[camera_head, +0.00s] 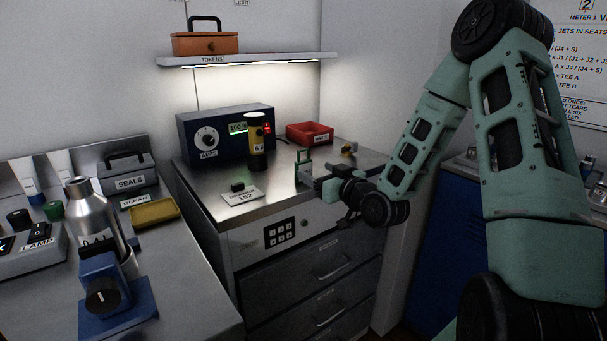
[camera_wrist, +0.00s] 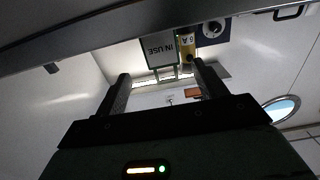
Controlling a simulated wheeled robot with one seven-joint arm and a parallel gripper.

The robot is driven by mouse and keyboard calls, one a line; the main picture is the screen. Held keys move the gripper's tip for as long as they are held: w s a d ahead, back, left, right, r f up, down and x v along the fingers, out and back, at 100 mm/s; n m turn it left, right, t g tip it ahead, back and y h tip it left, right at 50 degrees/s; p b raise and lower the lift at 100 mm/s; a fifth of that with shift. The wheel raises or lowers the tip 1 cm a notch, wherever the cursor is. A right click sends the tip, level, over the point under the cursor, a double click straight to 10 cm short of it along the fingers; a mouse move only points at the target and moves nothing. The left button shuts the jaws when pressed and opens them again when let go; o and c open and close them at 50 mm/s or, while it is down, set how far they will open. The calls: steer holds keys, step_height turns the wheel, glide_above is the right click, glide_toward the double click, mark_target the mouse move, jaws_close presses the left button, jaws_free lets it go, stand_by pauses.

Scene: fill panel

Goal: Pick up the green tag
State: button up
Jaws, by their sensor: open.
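A small upright green-edged tag (camera_head: 304,158) stands near the front edge of the steel counter, right at my gripper in the head view. In the wrist view a flat greenish-grey tag lettered "IN USE" (camera_wrist: 160,47) shows just beyond my fingertips; it looks like the same tag. My gripper (camera_head: 312,180) reaches in from the right, low over the counter. In the wrist view its two fingers (camera_wrist: 160,80) are spread apart with nothing held between them. I cannot tell whether a finger touches the tag.
A yellow-and-black "6 A" cylinder (camera_head: 256,145) stands behind, before a blue AMPS meter box (camera_head: 222,135). A red tray (camera_head: 310,133) sits at the back right. A small black block on a label plate (camera_head: 243,196) lies left of my gripper. Drawers (camera_head: 325,265) are below.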

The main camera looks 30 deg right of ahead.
mark_target(305, 168)
steer(key=shift+w+a+f+p, duration=0.1)
steer(key=shift+w+p, duration=0.05)
steer(key=shift+w, duration=0.95)
steer(key=shift+w+a+f+p, duration=0.1)
steer(key=shift+w+a, duration=0.05)
steer(key=shift+w, duration=0.9)
steer(key=shift+w+a+f+p, duration=0.1)
steer(key=shift+w+p, duration=0.05)
steer(key=shift+w, duration=0.95)
steer(key=c, duration=1.1)
